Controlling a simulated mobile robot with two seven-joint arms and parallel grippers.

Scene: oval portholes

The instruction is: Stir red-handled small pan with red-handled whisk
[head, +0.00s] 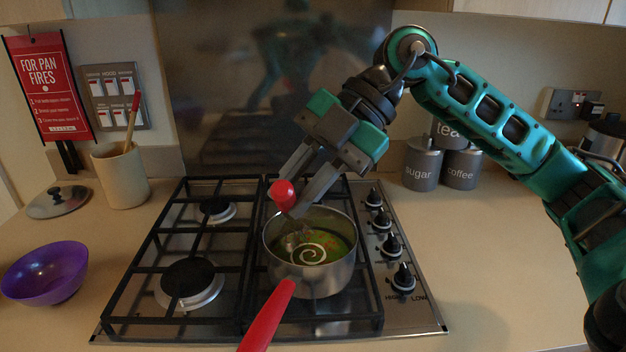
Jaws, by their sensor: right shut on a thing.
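The small pan (318,283) with a red handle (266,318) sits on the front right burner of the hob, its handle pointing toward me. It holds greenish soup with a pale swirl. My right gripper (296,205) is above the pan's back left rim, angled down. It is shut on the red-handled whisk (283,191), whose rounded red handle end sticks out on the near side of the fingers. The whisk's lower end appears to reach down into the pan at its left side, but is hard to make out. My left gripper is not in view.
The gas hob (215,255) has black grates and several knobs (392,246) on its right. A purple bowl (45,273), a lid (58,201) and a utensil pot (121,175) stand left. Canisters (423,164) stand back right.

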